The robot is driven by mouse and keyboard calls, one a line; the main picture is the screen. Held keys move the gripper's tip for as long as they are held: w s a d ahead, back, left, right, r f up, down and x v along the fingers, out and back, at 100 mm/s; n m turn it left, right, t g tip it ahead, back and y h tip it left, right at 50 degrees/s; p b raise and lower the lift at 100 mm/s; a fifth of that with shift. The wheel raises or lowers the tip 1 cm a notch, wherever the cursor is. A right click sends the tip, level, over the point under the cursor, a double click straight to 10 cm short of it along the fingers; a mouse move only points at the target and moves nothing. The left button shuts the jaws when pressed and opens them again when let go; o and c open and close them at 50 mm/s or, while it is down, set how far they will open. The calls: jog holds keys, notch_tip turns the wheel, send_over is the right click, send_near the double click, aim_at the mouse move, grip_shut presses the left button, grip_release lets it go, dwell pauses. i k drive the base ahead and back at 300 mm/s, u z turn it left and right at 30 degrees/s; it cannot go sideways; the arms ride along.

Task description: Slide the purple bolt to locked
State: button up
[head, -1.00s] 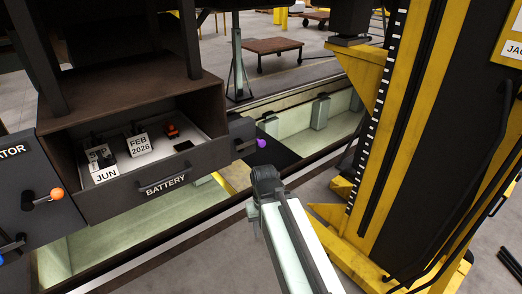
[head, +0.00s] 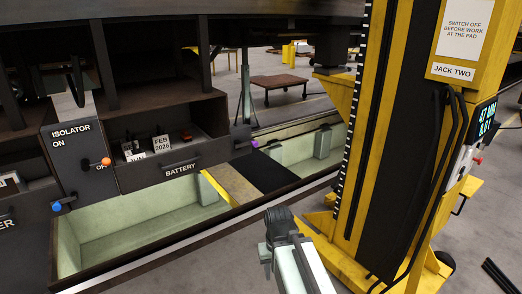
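The purple bolt shows as a small purple knob (head: 255,143) in the head view. It sits at the right end of the battery box front, beside a small dark panel (head: 240,138). Its locked or unlocked position is too small to tell. My gripper (head: 279,220) is at the lower middle, well below and nearer than the purple knob, touching nothing I can see. Its fingers point away from the camera, so their opening is hidden.
An isolator panel (head: 72,150) with an orange knob (head: 106,161) and a blue knob (head: 56,206) stands left. A pit (head: 130,238) with a dark cover (head: 265,172) lies below the railcar. The yellow jack (head: 385,140) blocks the right. Grey floor is free in front.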

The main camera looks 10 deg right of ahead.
aim_at(256, 144)
jog(key=u, duration=0.35)
jog(key=i, duration=0.8)
jog(key=u, duration=0.55)
jog(key=k, duration=0.8)
jog(key=u, duration=0.1)
jog(key=i, duration=0.65)
